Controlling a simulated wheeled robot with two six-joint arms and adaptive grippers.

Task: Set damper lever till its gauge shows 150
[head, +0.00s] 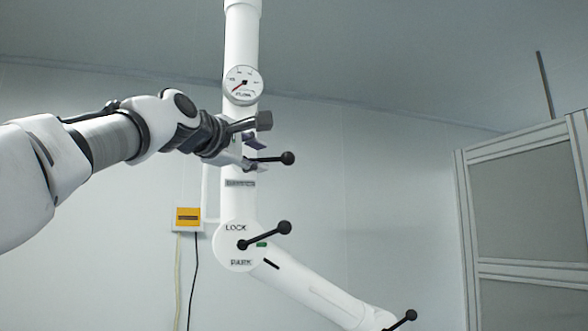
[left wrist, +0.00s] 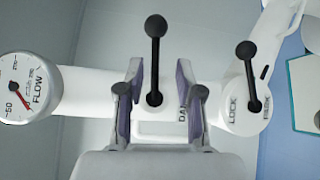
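The damper lever (head: 288,158) is a black rod with a ball end on a white vertical duct, above a label. In the left wrist view the lever (left wrist: 156,55) stands between the two fingers, with a gap on each side. My left gripper (head: 258,141) is open around the lever; its fingers (left wrist: 157,98) show purple inner pads. The round white FLOW gauge (head: 243,85) sits higher on the duct, its red needle pointing to the lower left, near the low end. The gauge (left wrist: 28,88) also shows in the left wrist view; its exact reading is too small to tell. My right gripper is out of view.
A second black lever (head: 284,228) sits below on a joint marked LOCK and PARK. A third lever (head: 410,315) is on the lower arm. A yellow-fronted box (head: 188,217) hangs on the wall; a framed glazed panel (head: 525,200) stands right.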

